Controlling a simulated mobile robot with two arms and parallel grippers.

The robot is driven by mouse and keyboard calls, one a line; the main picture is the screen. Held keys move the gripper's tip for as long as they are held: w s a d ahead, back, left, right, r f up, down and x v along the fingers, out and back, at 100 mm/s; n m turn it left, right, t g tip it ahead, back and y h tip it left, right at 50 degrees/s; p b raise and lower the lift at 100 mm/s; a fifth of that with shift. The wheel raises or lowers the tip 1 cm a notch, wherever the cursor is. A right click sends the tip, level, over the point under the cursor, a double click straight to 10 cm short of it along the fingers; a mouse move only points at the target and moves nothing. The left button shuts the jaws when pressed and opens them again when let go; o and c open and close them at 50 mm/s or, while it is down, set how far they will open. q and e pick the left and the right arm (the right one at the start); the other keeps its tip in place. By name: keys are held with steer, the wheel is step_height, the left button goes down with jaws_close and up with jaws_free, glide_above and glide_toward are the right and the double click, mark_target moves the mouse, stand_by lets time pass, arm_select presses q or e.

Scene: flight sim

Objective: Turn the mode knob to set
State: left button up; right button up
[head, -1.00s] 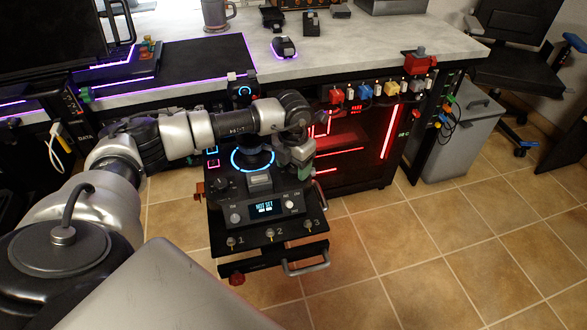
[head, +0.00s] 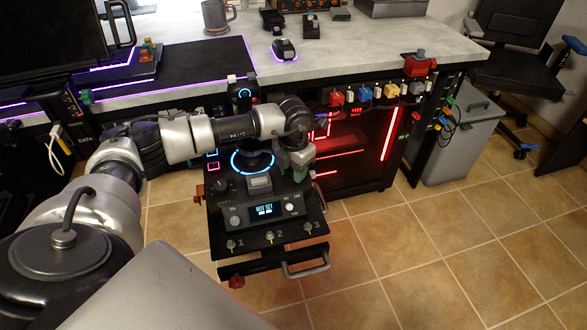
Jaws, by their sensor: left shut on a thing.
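The black control panel (head: 290,228) stands in front of the desk. Its small display (head: 265,210) reads "NOT SET". A light knob (head: 290,207) sits right of the display and another small knob (head: 235,221) left of it. A dark knob (head: 220,186) is at the panel's upper left. My left gripper (head: 299,168) is at the panel's upper right edge, shut on what seems to be the mode knob. The fingers hide that knob, so its pointer cannot be read. My right gripper is not in view.
Several toggle switches (head: 269,237) line the panel's front, above a drawer handle (head: 305,264). A blue-lit ring (head: 252,160) is close beside my left forearm. The desk (head: 345,55) holds a mouse (head: 284,49) and a mug (head: 216,16).

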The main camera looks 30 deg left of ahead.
arm_select(q)
steer(key=shift+r+m, duration=0.1)
steer(key=shift+m, duration=1)
steer(key=shift+m+p, duration=0.35)
steer(key=shift+m, duration=0.55)
steer(key=m, duration=0.4)
steer(key=shift+w, duration=0.1)
steer(key=m, duration=0.4)
steer(key=shift+a+m, duration=0.1)
steer(key=shift+m, duration=0.3)
steer(key=shift+w+m, duration=0.1)
steer(key=shift+m, duration=1.3)
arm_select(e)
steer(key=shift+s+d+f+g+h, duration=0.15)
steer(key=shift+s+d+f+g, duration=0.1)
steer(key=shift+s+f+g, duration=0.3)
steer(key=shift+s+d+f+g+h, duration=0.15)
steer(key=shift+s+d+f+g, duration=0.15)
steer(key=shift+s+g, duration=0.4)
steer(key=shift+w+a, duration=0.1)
arm_select(q)
steer(key=o, duration=0.9)
